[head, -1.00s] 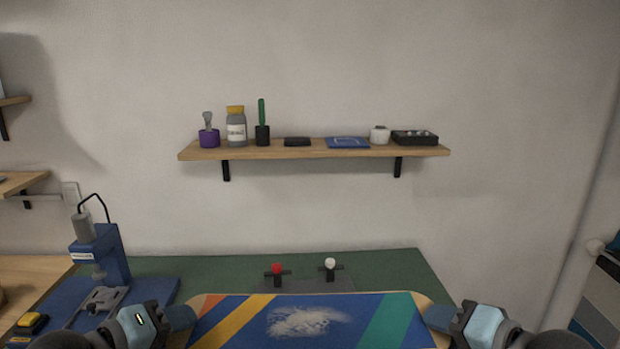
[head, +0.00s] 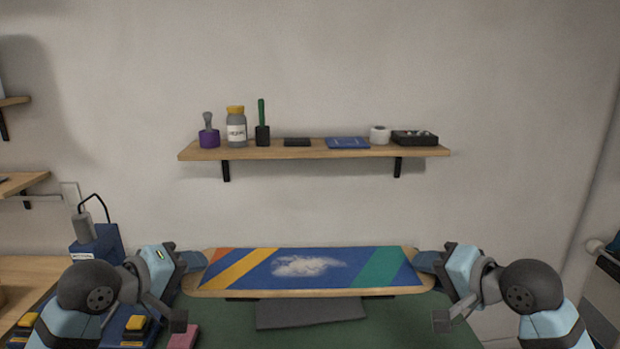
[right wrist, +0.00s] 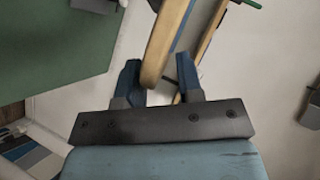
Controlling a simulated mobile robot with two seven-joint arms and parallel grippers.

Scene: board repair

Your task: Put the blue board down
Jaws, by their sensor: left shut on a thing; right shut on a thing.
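The blue board (head: 308,268) is a long deck with orange, yellow and green stripes and a whitish worn patch in its middle. It is held level above the green bench top (head: 235,325). My left gripper (head: 192,262) is shut on its left end. My right gripper (head: 427,262) is shut on its right end. In the right wrist view, the board's wooden edge (right wrist: 165,45) lies between the fingers of my right gripper (right wrist: 158,82). A grey plate (head: 312,313) shows below the board's near edge; what lies behind the board is hidden.
A wall shelf (head: 315,152) with bottles, a roll and small boxes is above the board. A blue press (head: 97,247) stands at the left, with yellow-topped blocks (head: 135,325) and a pink block (head: 183,337) near my left arm. Bare green bench shows below the board.

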